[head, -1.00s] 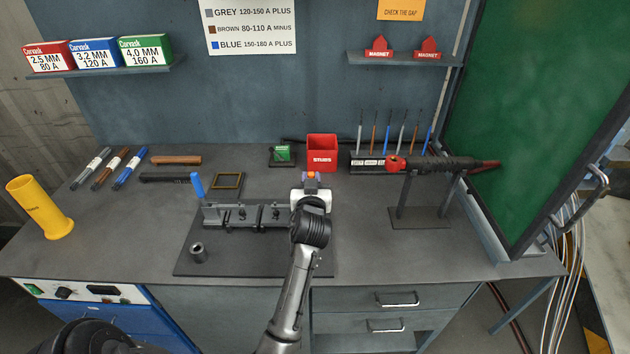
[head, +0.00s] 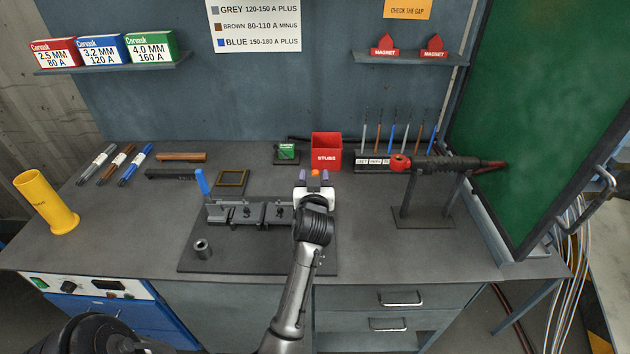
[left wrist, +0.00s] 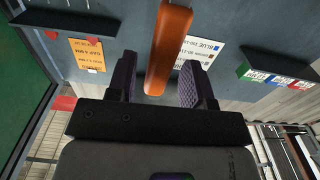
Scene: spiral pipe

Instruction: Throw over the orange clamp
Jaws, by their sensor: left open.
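The orange clamp (head: 315,172) shows as a small orange tip at the right end of the grey fixture (head: 247,215), mostly hidden behind my left gripper (head: 315,177). In the left wrist view its long orange handle (left wrist: 169,42) stands between the two purple finger pads of my left gripper (left wrist: 157,84). The jaws are open, with a visible gap on the left side of the handle; whether the right pad touches it I cannot tell. A blue clamp lever (head: 202,182) stands up, slightly tilted, at the fixture's left end. My right gripper is not in view.
Behind the fixture stand a red stubs bin (head: 326,152) and a small green box (head: 287,152). The electrode holder (head: 440,162) rests on a stand (head: 424,216) to the right. A short pipe piece (head: 203,249) stands at the dark plate's (head: 262,262) front left.

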